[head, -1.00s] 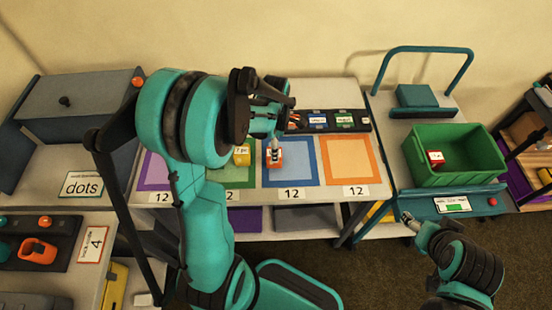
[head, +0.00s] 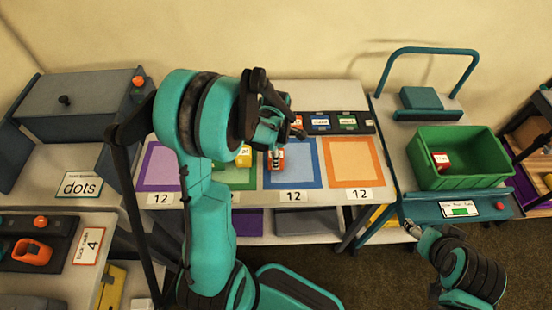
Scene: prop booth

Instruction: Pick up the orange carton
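The orange carton (head: 276,163), a small box with a pale label, is at the blue-bordered square on the middle table. My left gripper (head: 276,154) points down at its top and covers part of it. I cannot tell whether the fingers are closed on it or whether it is clear of the table. My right gripper (head: 409,226) is low at the right, in front of the cart and away from the carton. Its fingers are too small to read.
A yellow carton (head: 243,156) stands close left on the green-bordered square. A dark rack (head: 368,122) with several labelled boxes lies behind. The orange-bordered square (head: 352,162) is empty. A green crate (head: 485,163) on the cart holds a red carton (head: 441,162).

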